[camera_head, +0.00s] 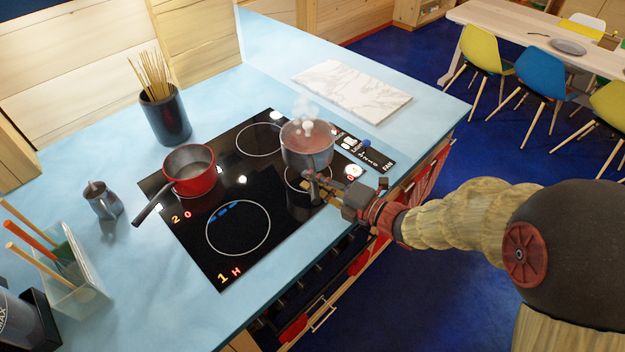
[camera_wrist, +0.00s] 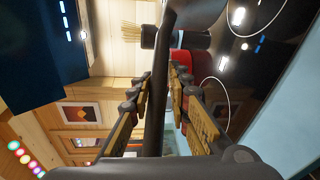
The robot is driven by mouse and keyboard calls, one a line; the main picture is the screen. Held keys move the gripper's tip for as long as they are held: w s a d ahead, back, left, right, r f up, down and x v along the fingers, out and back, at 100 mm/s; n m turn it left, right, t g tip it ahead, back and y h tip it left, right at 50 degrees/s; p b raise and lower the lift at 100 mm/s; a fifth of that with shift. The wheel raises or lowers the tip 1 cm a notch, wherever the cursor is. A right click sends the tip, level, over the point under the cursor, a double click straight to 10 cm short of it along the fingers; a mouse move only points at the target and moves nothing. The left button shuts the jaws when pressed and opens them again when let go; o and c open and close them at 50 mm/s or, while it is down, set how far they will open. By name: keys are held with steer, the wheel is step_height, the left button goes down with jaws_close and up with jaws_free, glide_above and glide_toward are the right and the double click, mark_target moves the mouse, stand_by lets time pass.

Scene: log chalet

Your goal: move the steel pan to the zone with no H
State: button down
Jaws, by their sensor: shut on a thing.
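The steel pan (camera_head: 307,148), with a lid and rising steam, is at the right part of the black hob (camera_head: 270,238). It covers part of the front right ring (camera_head: 297,189); I cannot tell if it touches the glass. My gripper (camera_head: 313,184) is shut on its dark handle, which runs between the fingers in the wrist view (camera_wrist: 154,125). The front left zone (camera_head: 238,227) is empty and its display reads 1 H. The back left zone reads 2 0, with a red pan (camera_head: 190,178) on it. The back ring (camera_head: 259,140) looks bare; its display is not readable.
A dark pasta holder (camera_head: 167,117) and a moka pot (camera_head: 103,201) stand left of the hob. A clear utensil bin (camera_head: 75,290) is at the front left. A marble board (camera_head: 352,91) lies behind the steel pan. The red pan's handle points toward the lower left.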

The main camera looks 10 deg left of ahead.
steer(key=shift+w+r+b, duration=0.15)
steer(key=shift+b, duration=0.3)
step_height(320, 180, down, 8)
steer(key=b, duration=0.8)
steer(key=shift+b, duration=0.4)
steer(key=c, duration=2)
jaws_free()
steer(key=o, duration=0.4)
steer(key=shift+f, duration=0.3)
steer(key=shift+o, duration=0.2)
steer(key=shift+s+f, duration=0.3)
steer(key=shift+f, duration=0.15)
steer(key=shift+d+r, duration=0.15)
steer(key=shift+d, duration=0.1)
steer(key=v, duration=1.1)
steer(key=shift+d+r, duration=0.15)
steer(key=shift+r, duration=0.1)
